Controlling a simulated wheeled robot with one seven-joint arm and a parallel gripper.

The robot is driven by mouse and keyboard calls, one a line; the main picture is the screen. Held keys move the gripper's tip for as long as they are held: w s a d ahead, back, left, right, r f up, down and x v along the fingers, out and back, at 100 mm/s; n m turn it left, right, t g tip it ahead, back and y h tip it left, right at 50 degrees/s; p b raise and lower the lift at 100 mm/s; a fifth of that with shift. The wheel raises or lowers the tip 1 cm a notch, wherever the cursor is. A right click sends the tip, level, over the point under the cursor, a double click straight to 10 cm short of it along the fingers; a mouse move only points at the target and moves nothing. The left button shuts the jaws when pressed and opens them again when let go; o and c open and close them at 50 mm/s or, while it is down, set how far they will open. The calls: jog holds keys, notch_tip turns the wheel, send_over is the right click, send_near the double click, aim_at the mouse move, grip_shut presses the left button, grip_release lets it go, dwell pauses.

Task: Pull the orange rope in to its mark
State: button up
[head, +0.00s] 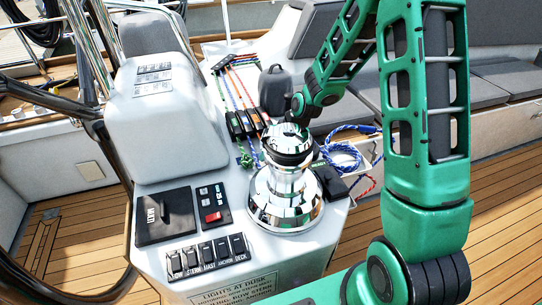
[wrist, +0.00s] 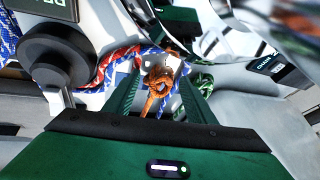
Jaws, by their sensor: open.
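In the wrist view the orange rope (wrist: 160,82) shows as a knotted or looped end between the two green fingers of my gripper (wrist: 160,88). The fingers are open, one on each side of it, and I cannot tell whether either touches it. In the head view an orange-red line (head: 243,89) runs with other lines to a row of black clutches. My gripper is hidden there behind the chrome winch (head: 286,190) and my arm. I cannot make out a mark on the rope.
The chrome winch stands on the white console, close beside my wrist. A blue-and-white rope (head: 345,153) lies coiled to its right. A green rope end (head: 243,158) hangs near the clutches (head: 240,122). A switch panel (head: 207,258) is at the front. A dark bag-like object (head: 274,90) stands behind.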

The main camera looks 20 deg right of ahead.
jog(key=v, duration=0.9)
dwell(0.3)
